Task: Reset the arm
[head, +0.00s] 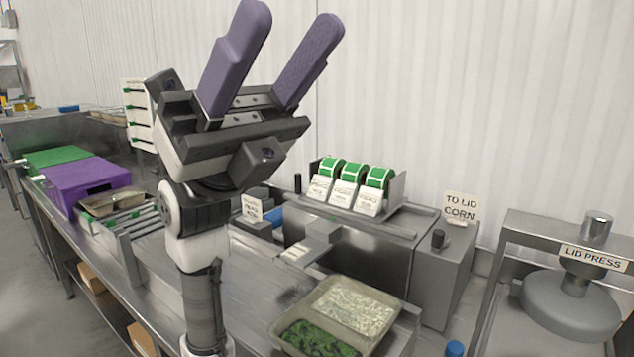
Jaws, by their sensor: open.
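My gripper (298,25) is raised in the upper middle of the head view, its two purple fingers pointing up and spread apart. It is open with nothing between the fingers. My arm stands nearly upright below it, in front of the steel counter (160,262). The gripper is well above the counter and touches nothing that I can see.
A two-part tray (327,286) with pale grains and greens sits at the counter's front right. Behind it is a machine with green label rolls (353,174). A lid press (572,300) stands at right. A purple box (86,182) and a green one (57,157) are at left.

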